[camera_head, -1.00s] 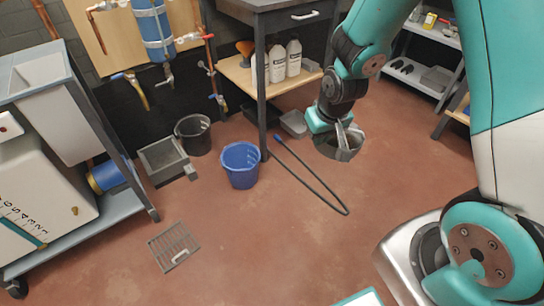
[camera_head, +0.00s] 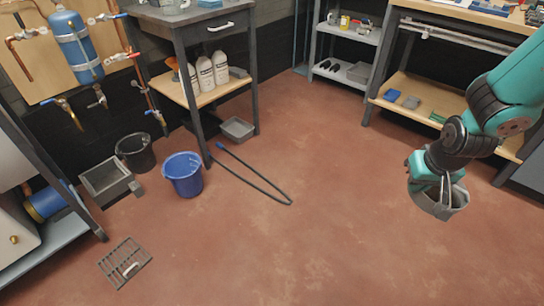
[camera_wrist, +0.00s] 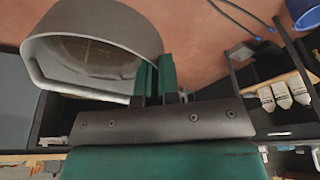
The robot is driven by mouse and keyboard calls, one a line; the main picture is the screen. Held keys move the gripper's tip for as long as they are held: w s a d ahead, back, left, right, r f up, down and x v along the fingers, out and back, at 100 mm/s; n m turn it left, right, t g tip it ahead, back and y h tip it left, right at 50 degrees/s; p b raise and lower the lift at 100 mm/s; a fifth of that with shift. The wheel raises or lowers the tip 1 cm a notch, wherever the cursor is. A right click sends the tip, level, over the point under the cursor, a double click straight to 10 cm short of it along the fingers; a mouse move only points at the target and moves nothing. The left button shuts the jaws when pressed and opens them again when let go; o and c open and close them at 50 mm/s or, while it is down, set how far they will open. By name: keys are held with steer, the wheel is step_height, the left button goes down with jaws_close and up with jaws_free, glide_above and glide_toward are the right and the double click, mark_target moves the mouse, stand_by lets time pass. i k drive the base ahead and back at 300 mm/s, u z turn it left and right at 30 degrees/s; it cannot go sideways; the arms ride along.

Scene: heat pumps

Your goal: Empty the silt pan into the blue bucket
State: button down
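The silt pan (camera_head: 440,203), a grey bucket-like vessel, hangs from my gripper (camera_head: 447,172) at the right of the head view. In the wrist view the pan (camera_wrist: 95,45) fills the upper left, its mouth partly visible with a dull brownish inside; I cannot tell how much silt it holds. The green fingers (camera_wrist: 155,80) are closed at its rim or handle. The blue bucket (camera_head: 183,175) stands upright on the floor at left of centre, well apart from the pan. Its edge also shows in the wrist view's top right corner (camera_wrist: 304,12).
A grey open box (camera_head: 107,184) and a black bucket (camera_head: 135,153) stand left of the blue bucket. A grate (camera_head: 125,262) lies on the floor. A dark hose (camera_head: 255,177) lies right of the bucket. A bench (camera_head: 215,22) stands behind. The middle floor is clear.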

mark_target(182, 168)
steer(key=z, duration=0.05)
steer(key=i, duration=1.3)
steer(key=u, duration=0.85)
steer(key=i, duration=0.8)
steer(key=u, duration=1.55)
steer(key=i, duration=0.6)
steer(key=u, duration=0.55)
